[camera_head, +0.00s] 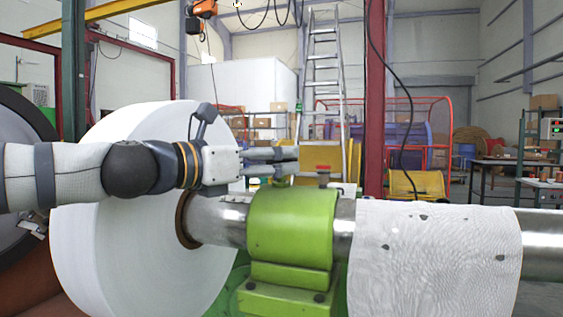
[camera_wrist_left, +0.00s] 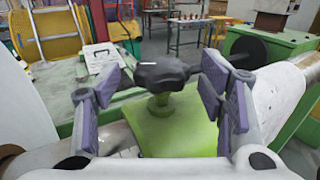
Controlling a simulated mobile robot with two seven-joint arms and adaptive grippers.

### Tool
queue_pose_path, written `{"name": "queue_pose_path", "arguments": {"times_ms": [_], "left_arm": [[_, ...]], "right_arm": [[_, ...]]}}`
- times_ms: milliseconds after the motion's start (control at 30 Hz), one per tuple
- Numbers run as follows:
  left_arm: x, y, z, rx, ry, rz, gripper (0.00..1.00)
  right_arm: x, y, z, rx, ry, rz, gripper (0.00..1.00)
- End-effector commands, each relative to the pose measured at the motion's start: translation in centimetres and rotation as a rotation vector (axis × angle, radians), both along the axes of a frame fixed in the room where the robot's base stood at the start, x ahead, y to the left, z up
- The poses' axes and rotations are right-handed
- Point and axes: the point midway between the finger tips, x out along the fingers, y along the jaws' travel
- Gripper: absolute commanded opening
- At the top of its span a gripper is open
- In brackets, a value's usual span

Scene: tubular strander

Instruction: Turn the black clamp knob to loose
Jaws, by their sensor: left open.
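The black clamp knob (camera_wrist_left: 163,73) is a lobed knob on a short green stem above the green clamp block (camera_wrist_left: 175,128). My left gripper (camera_wrist_left: 161,60) is open, with one purple-grey finger on each side of the knob and visible gaps to both. In the head view my left gripper (camera_head: 292,160) reaches in from the left, just above the green clamp (camera_head: 290,225). There the fingers hide most of the knob, and only a bit of its green stem shows below them. My right gripper is not in view.
A large white reel (camera_head: 150,250) stands behind my left arm. A steel shaft (camera_head: 221,222) runs through the clamp, with a white wrapped section (camera_head: 435,255) to the right. A small red-topped fitting (camera_head: 323,170) rises beside the knob. A red post (camera_head: 375,90) stands behind.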

Motion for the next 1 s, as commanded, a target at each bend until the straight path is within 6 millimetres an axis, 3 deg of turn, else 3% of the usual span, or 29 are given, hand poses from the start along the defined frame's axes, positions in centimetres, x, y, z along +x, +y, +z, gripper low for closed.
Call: {"name": "queue_pose_path", "arguments": {"times_ms": [200, 467, 700, 1000], "left_arm": [[1.8, -2.0, 0.2, 0.0, -0.003, 0.0, 0.64], [1.9, -2.2, 0.2, 0.0, -0.003, 0.0, 0.64], [1.9, -2.2, 0.2, 0.001, -0.003, 0.0, 0.15], [1.9, -2.2, 0.3, 0.002, -0.005, 0.025, 0.15]], "right_arm": [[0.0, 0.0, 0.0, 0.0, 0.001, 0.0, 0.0], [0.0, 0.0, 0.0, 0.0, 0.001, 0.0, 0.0], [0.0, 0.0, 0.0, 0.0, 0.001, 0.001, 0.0], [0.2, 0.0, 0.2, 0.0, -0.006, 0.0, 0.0]]}}
